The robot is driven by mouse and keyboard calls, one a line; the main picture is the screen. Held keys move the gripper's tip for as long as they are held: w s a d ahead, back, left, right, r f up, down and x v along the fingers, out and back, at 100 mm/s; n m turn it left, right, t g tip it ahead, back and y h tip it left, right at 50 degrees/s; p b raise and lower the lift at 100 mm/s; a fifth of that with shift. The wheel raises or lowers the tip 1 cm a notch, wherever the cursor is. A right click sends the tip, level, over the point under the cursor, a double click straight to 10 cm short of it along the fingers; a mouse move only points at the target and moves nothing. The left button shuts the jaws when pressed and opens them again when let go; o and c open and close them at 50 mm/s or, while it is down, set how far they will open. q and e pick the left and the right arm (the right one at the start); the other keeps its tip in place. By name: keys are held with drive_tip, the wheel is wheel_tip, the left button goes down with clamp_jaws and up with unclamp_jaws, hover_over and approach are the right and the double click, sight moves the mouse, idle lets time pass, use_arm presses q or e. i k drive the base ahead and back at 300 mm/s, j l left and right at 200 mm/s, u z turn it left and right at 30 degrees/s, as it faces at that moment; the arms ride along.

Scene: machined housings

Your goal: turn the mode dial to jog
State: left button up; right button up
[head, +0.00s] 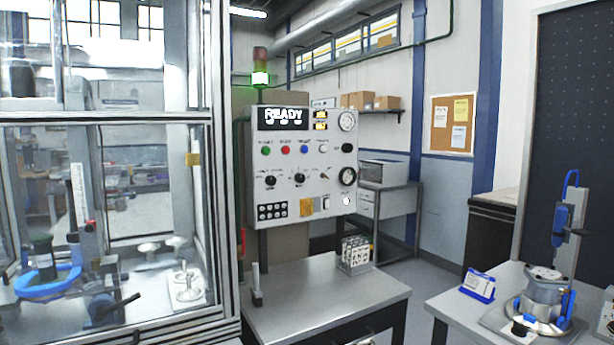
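The control panel (335,128) is a light grey box in the middle of the head view, with a lit display (283,116) reading READY. Two black rotary dials sit side by side below the row of buttons: a left dial (270,180) and a right dial (299,178). Their labels are too small to read, so I cannot tell which is the mode dial or what position it points to. Neither of my grippers is in view, and nothing touches the panel.
A glass-walled machine enclosure (226,190) stands close on the left. A metal table (325,300) below the panel holds a small rack (355,254) and an upright grey tool (256,287). A bench at right carries a machined housing (543,290) on a blue fixture.

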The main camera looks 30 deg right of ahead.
sight(270, 180)
drive_tip(key=z, duration=2)
drive_tip(key=i+j, duration=0.3)
drive_tip(key=i, duration=0.2)
drive_tip(key=i+j, duration=0.3)
drive_tip(key=i, duration=0.15)
drive_tip(key=z, duration=0.05)
